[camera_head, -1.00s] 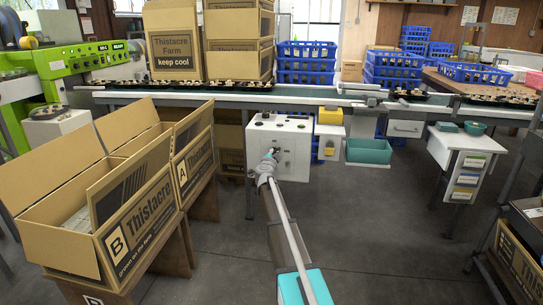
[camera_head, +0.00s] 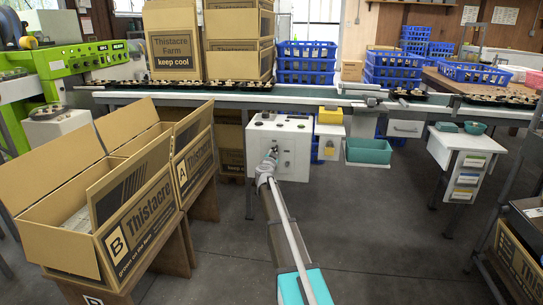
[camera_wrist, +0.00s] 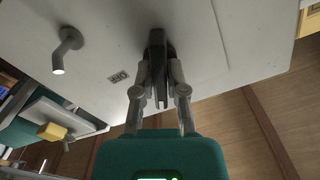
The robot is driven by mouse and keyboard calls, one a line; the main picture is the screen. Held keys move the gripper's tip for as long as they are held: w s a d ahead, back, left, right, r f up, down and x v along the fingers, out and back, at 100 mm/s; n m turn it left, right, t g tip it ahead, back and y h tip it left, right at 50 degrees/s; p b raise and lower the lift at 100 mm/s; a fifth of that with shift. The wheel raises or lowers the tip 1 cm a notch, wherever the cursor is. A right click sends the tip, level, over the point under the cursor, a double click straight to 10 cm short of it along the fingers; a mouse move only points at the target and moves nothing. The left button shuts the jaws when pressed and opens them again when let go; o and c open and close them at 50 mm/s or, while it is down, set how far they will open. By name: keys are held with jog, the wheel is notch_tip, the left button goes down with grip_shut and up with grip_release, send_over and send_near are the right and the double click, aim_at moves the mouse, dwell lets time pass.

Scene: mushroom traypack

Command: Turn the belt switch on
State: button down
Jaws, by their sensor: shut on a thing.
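The belt switch (camera_wrist: 157,42) is a dark knob on the pale panel of the white control box (camera_head: 292,136) under the conveyor. In the wrist view my gripper (camera_wrist: 160,88) has its two fingers closed around the knob. A small dark label (camera_wrist: 118,77) sits on the panel beside it. In the head view my gripper (camera_head: 272,153) is small and touches the front of the box, hiding the knob there. The knob's exact setting is hard to tell.
A grey peg-like fitting (camera_wrist: 68,45) sticks out of the panel near my gripper. Open cartons (camera_head: 150,235) stand at the left.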

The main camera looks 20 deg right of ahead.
jog(key=shift+w+n, duration=0.1)
jog(key=shift+n, duration=0.8)
jog(key=shift+n, duration=1.9)
jog(key=shift+a, duration=0.1)
jog(key=c, duration=0.7)
grip_release()
jog(key=shift+s, duration=0.2)
jog(key=shift+v, duration=3.4)
